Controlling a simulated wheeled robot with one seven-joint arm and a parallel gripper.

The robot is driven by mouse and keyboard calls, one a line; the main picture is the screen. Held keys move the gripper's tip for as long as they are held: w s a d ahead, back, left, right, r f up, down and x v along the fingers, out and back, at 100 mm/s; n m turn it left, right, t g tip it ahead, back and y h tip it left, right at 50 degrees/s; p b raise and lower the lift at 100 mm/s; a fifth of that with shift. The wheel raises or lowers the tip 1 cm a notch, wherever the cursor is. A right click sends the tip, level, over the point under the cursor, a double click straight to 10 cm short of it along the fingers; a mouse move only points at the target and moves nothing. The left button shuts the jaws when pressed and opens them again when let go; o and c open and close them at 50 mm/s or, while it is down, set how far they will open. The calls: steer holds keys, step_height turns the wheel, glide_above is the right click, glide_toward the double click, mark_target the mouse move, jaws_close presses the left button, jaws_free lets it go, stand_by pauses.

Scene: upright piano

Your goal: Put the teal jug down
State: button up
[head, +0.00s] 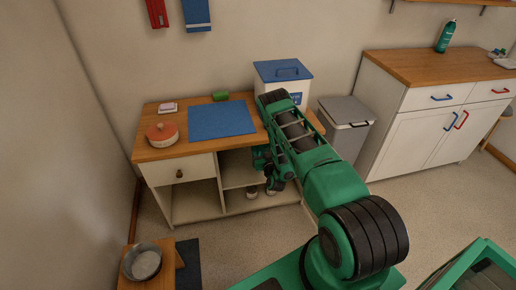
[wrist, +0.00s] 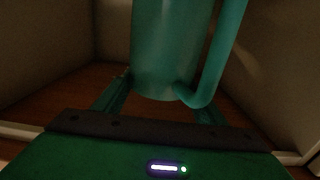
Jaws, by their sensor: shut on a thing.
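The teal jug (wrist: 165,55) fills the middle of the wrist view, with its handle on the right side. My gripper (wrist: 163,98) is shut on it, a finger on each side. The jug's top is outside the wrist view. Side walls and a brown wooden surface of a dark compartment show around it. I cannot tell whether the jug's base touches that surface. In the head view my gripper (head: 270,172) is at the front of the open shelves of the wooden-topped unit (head: 165,150); the jug cannot be made out there.
The unit's top holds a blue mat (head: 222,120), an orange-red lidded pot (head: 162,134) and a green item (head: 220,96). A bowl (head: 142,262) is at lower left.

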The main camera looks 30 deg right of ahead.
mark_target(260, 147)
steer(key=x, duration=0.7)
steer(key=shift+f, duration=3)
steer(key=shift+w+d+f, duration=0.1)
steer(key=shift+w+f, duration=0.15)
steer(key=shift+f, duration=0.3)
steer(key=o, duration=1.8)
steer(key=shift+f, duration=0.1)
steer(key=v, duration=1.2)
